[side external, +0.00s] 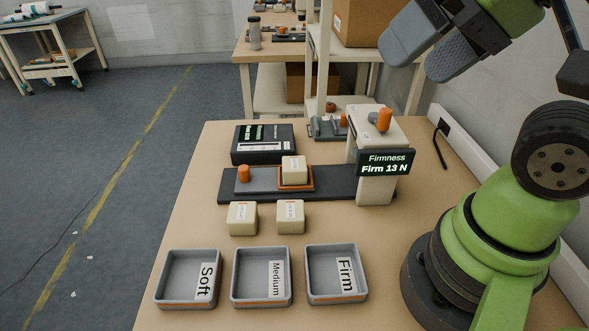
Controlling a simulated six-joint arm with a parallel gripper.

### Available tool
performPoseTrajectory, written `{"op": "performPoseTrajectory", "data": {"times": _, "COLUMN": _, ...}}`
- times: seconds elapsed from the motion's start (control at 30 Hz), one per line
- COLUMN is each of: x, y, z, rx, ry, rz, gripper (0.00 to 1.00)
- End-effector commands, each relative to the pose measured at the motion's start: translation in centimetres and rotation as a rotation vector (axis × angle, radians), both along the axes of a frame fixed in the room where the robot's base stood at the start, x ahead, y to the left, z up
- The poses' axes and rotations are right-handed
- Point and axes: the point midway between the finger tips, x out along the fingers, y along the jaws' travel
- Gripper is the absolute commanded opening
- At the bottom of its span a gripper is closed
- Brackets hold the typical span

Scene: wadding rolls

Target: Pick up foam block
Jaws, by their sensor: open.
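Three cream foam blocks are in view, each with a small printed label. One foam block (294,168) sits inside the orange-edged square on the dark tester base. A second foam block (242,217) and a third foam block (290,217) stand on the table in front of the base, side by side with a gap. My gripper (410,60) is at the upper right, open and empty, well above and away from the blocks. Three grey trays stand in front: Soft (165,278), Medium (241,279) and Firm (313,274). They look empty apart from their labels.
The tester post (374,190) carries a display (385,163) reading "Firmness Firm 13 N". An orange knob (243,174) is left of the square. A black device (264,143) stands behind the base. The table (190,222) is clear on the left.

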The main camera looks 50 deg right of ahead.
Motion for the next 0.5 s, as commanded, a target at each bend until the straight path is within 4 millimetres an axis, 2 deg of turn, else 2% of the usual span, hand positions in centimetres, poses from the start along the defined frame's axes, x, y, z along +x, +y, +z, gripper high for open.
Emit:
{"op": "performPoseTrajectory", "data": {"times": 0.17, "x": 0.6, "y": -0.3, "z": -0.2, "rx": -0.006, "ry": 0.025, "rz": -0.022, "gripper": 0.83}}
{"op": "performPoseTrajectory", "data": {"times": 0.27, "x": 2.0, "y": -0.9, "z": -0.7, "rx": -0.026, "ry": 0.082, "rz": -0.081, "gripper": 0.83}}
{"op": "performPoseTrajectory", "data": {"times": 0.5, "x": 8.3, "y": -2.8, "z": -3.8, "rx": -0.126, "ry": 0.228, "rz": -0.287, "gripper": 0.83}}
